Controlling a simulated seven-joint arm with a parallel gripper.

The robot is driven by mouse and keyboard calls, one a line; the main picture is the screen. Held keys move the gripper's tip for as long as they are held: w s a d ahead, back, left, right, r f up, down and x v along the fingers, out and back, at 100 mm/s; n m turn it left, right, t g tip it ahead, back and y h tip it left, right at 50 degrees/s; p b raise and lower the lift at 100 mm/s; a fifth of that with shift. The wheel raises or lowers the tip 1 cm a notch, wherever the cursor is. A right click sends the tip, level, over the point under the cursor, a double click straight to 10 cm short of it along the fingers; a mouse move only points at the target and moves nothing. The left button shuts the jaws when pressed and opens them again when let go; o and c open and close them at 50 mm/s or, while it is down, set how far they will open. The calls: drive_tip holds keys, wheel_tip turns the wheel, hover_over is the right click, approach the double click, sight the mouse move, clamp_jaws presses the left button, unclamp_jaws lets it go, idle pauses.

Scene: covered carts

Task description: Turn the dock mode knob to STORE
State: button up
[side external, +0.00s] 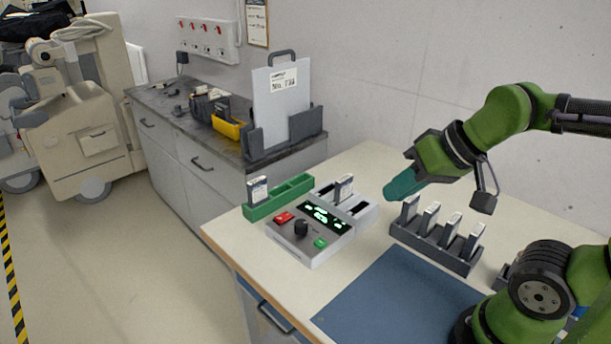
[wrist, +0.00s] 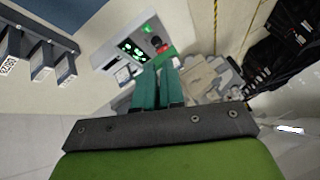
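The dock (side external: 300,250) is a grey box on the table with a lit green display (side external: 327,216), a red button (side external: 284,217) and a green button (side external: 320,243). Its black mode knob (side external: 301,228) stands on the front part of the panel. The knob's pointer and labels are too small to read. My gripper (side external: 394,191) has teal fingers and is above and to the right of the dock, apart from the knob. In the wrist view my gripper's fingers (wrist: 158,77) lie side by side with nothing visible between them. The dock (wrist: 105,60) is beyond their tips there.
A battery (side external: 345,186) stands in the dock's rear bay. A green tray (side external: 262,208) with one battery sits behind left. A dark rack (side external: 432,246) with several batteries stands to the right. A blue mat (side external: 395,300) lies clear in front.

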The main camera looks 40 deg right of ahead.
drive_tip(key=o, duration=0.5)
drive_tip(key=shift+w+a+f+g, duration=0.2)
drive_tip(key=shift+w+f+g, duration=0.3)
drive_tip(key=shift+w+f, duration=0.15)
drive_tip(key=o, duration=0.4)
drive_tip(key=shift+g, duration=0.7)
drive_tip(key=w, duration=0.4)
drive_tip(key=shift+w+a, duration=0.1)
drive_tip(key=shift+w, duration=0.15)
drive_tip(key=m+g+h, duration=0.2)
drive_tip(key=m+g, duration=0.3)
drive_tip(key=m, duration=0.2)
hover_over(301, 223)
wheel_tip(301, 223, down, 2)
wheel_tip(301, 223, down, 17)
drive_tip(key=shift+r, duration=0.15)
drive_tip(key=c, duration=1)
